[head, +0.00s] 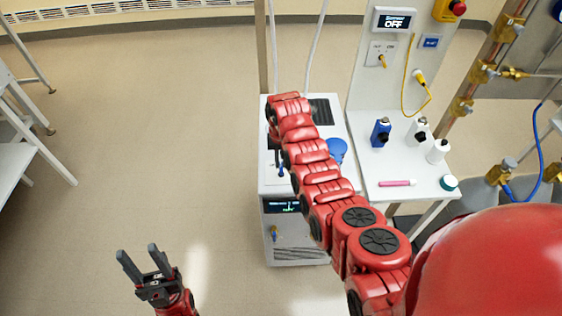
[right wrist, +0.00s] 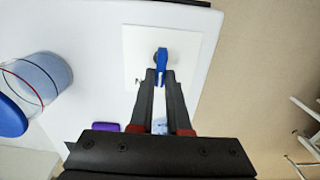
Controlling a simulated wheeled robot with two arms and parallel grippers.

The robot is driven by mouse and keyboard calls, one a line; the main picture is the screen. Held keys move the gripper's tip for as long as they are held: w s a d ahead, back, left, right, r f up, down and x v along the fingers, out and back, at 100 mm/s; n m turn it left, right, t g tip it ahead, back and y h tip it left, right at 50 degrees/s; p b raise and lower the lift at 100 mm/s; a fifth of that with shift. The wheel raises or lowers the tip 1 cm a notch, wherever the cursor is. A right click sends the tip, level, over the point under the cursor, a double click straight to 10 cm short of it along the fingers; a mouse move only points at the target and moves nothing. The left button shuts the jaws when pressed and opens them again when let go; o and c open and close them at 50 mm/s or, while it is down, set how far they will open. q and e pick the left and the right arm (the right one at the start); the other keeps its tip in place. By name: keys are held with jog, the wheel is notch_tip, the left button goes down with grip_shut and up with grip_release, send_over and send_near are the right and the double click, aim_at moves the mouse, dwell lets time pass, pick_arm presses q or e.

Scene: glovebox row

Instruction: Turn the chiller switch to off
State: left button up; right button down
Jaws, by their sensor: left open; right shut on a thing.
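The chiller (head: 275,248) is a white box with a dark display on its front, standing in the middle of the head view. Its switch (right wrist: 163,60) is a blue handle on a white square plate (right wrist: 190,50), seen in the right wrist view. My right gripper (right wrist: 163,82) is shut on the blue handle. Letters on the plate are mostly hidden; an "N" shows left of the fingers. In the head view my red right arm covers much of the chiller top. My left gripper (head: 143,262) is open and empty, low at the left over bare floor.
A clear cup with a blue lid (right wrist: 40,80) stands on the chiller top near the plate. A white side table (head: 390,187) holds bottles (head: 381,132) and a pink pen (head: 397,183). A panel (head: 394,20) reading "OFF" stands behind.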

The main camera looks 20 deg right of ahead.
aim_at(281, 164)
jog(key=c, duration=0.9)
grip_release()
jog(key=shift+r, duration=0.3)
notch_tip(281, 164, up, 5)
jog(key=shift+w+r+b, duration=0.1)
jog(key=shift+r+b, duration=0.1)
jog(key=shift+b, duration=0.35)
jog(key=shift+r+p, duration=3.3)
jog(key=shift+r, duration=2.4)
